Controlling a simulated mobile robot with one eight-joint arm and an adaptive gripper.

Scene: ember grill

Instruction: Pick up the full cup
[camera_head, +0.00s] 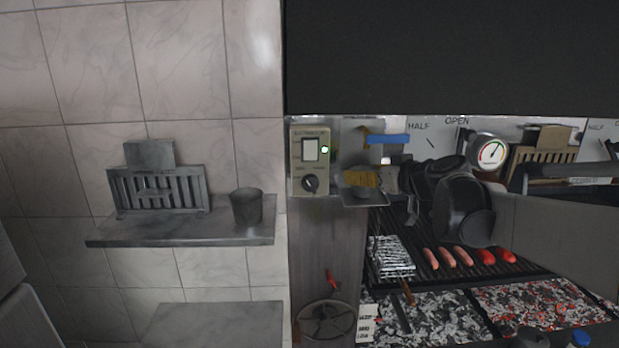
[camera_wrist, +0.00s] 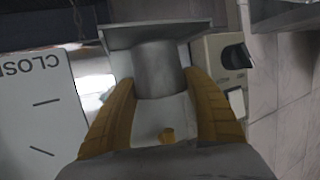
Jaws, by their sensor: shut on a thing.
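A grey metal cup (camera_wrist: 158,68) stands between the two yellow fingers of my gripper (camera_wrist: 160,84) in the wrist view. The fingers press on it from both sides. In the head view my gripper (camera_head: 363,178) is at the small metal shelf beside the control box, and its yellow finger hides most of the cup. The cup's base meets or nearly meets the small shelf (camera_wrist: 150,32); I cannot tell if there is a gap. The cup's contents are hidden. Another dark grey cup (camera_head: 247,207) stands upright on the left wall shelf.
The left wall shelf (camera_head: 180,232) also holds a slatted rack (camera_head: 158,190). The control box (camera_head: 310,160) is just left of my gripper. Below right, the grill (camera_head: 480,268) holds several sausages over glowing coals. A gauge (camera_head: 491,152) is to the right.

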